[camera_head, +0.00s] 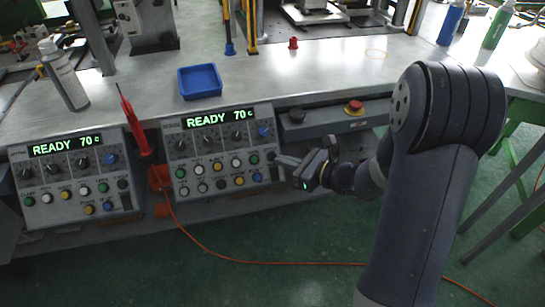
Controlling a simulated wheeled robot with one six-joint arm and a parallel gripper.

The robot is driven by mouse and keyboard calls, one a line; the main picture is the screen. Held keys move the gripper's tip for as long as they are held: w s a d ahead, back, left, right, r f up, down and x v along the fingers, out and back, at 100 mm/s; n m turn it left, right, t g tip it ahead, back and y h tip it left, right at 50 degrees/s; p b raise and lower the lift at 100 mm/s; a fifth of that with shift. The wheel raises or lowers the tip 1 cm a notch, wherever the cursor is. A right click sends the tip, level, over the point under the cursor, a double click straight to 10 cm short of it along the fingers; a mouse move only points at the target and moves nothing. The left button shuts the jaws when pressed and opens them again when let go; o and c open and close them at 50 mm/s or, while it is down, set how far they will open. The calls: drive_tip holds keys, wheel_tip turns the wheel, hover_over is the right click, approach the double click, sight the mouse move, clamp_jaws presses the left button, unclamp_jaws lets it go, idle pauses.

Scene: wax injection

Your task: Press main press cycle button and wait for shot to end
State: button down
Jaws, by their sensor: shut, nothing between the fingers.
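The right control panel (215,150) shows "READY 70 c" in green on its display (217,117). It carries knobs and rows of green, white, black, yellow and blue buttons. My gripper (277,158) is shut and empty, its tips at the panel's right edge near the button rows; I cannot tell whether they touch it. A dark round button (297,115) and a red mushroom button on a yellow base (353,107) sit on the bench front. The left control panel (70,180) also shows "READY 70 c". I cannot tell which button is the main press cycle one.
A blue tray (200,82) and a spray can (63,75) stand on the metal bench (270,78). A red tool (134,122) hangs between the panels. An orange cable (250,262) lies across the green floor. Bottles (452,22) stand at the far right.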

sight(272, 156)
drive_tip(key=shift+w+a+f+b, duration=0.3)
drive_tip(key=shift+w+f+b, duration=0.2)
drive_tip(key=shift+w+f, duration=0.4)
drive_tip(key=shift+w+a+f+b, duration=0.25)
drive_tip(key=shift+w+f+b, duration=0.3)
drive_tip(key=shift+w+f, duration=0.3)
drive_tip(key=shift+w+a+f+b, duration=0.3)
drive_tip(key=shift+w+f+b, duration=0.2)
drive_tip(key=shift+w+f, duration=0.4)
drive_tip(key=shift+w+r, duration=0.1)
drive_tip(key=shift+w, duration=0.1)
drive_tip(key=shift+w+a+f+b, duration=0.1)
drive_tip(key=shift+w+f+b, duration=0.1)
drive_tip(key=shift+w+b, duration=0.1)
